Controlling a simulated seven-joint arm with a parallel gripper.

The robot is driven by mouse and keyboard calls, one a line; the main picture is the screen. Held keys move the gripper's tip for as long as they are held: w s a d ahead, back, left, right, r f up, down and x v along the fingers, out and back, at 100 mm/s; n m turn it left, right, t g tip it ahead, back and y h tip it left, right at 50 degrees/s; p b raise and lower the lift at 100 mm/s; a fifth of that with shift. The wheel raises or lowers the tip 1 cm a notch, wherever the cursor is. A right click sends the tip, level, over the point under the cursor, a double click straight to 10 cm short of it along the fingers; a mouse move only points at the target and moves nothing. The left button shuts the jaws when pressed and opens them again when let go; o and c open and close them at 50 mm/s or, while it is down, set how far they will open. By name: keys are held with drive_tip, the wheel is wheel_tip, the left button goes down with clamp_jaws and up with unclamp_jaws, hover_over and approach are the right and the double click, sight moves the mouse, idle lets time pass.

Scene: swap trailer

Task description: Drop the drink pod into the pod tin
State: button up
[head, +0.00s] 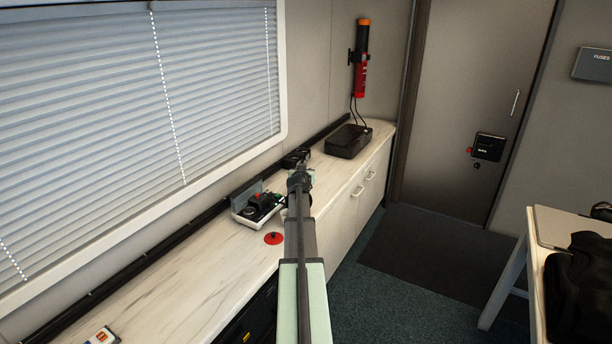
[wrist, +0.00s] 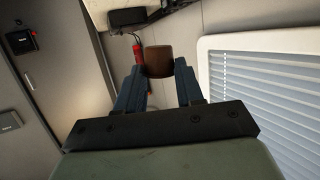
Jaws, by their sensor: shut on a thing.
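My gripper (wrist: 159,70) is shut on a brown, cup-shaped thing (wrist: 158,60), which looks like the drink pod. It sits between the two fingertips in the wrist view. In the head view my gripper (head: 300,180) is above the counter, near its front edge, and the pod cannot be made out there. To the left of it, a pale open container (head: 241,216) with a raised grey back holds dark items and a red-topped one. I cannot tell whether this is the pod tin.
A red disc (head: 273,239) lies on the marbled counter (head: 190,270). A black case (head: 348,141) stands at its far end, below a red extinguisher-like cylinder (head: 361,62). Small dark things (head: 296,157) are behind my gripper. The near-left counter is mostly clear.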

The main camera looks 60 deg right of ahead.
drive_tip(key=shift+w+a+r+n+t+y, duration=0.1)
drive_tip(key=shift+w+r+n+t+y, duration=0.1)
drive_tip(key=shift+w+n+t+y, duration=0.3)
drive_tip(key=shift+n+t, duration=0.4)
drive_tip(key=shift+f, duration=0.1)
wheel_tip(320, 180, down, 6)
drive_tip(key=shift+r, duration=0.1)
idle(0.4)
drive_tip(key=o, duration=1.1)
